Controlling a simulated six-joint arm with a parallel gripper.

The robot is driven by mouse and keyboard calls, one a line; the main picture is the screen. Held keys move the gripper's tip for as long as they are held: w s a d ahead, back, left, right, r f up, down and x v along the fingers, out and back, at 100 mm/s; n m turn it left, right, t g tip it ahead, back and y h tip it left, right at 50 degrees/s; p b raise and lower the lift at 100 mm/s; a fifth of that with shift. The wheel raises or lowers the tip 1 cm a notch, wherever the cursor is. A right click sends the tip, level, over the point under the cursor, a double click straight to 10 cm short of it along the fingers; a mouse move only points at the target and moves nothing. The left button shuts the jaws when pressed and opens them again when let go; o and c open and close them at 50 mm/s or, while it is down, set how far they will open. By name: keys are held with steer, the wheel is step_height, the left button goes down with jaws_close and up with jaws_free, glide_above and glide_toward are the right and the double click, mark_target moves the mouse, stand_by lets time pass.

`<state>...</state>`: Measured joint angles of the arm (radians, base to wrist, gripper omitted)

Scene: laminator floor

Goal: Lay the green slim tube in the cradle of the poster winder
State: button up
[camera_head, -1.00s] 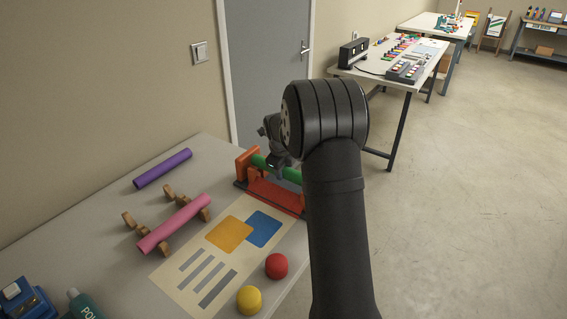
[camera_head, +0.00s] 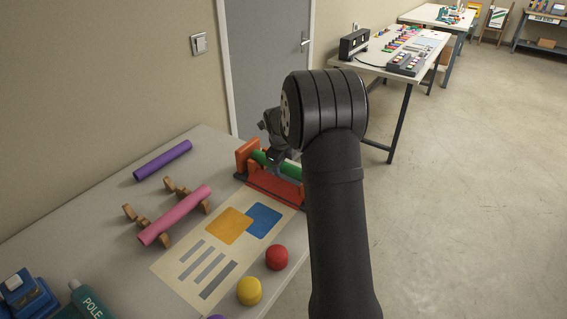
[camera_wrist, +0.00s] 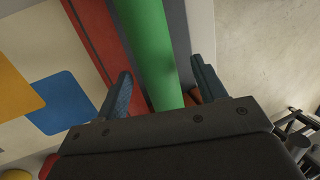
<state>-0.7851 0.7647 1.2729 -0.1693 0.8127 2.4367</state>
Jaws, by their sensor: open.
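The green slim tube (camera_head: 291,170) lies along the red and dark poster winder (camera_head: 275,186), between its orange-red end parts; my arm hides its right end. In the wrist view the green tube (camera_wrist: 152,45) runs between the two blue-grey fingers of my gripper (camera_wrist: 163,92). The fingers are open, with a gap on each side of the tube. In the head view my gripper (camera_head: 277,155) is just above the tube, partly hidden by my wrist. Whether the tube is fully seated in the cradle is hard to tell.
A pink tube (camera_head: 175,216) rests on wooden stands left of the printed poster (camera_head: 215,270). A purple tube (camera_head: 162,160) lies behind. Red (camera_head: 276,257) and yellow (camera_head: 249,291) round pieces sit at the front. The table's right edge is close to the winder.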

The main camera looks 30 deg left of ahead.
steer(key=v, duration=1.7)
steer(key=x, duration=1.7)
steer(key=shift+f, duration=0.15)
steer(key=shift+r, duration=0.55)
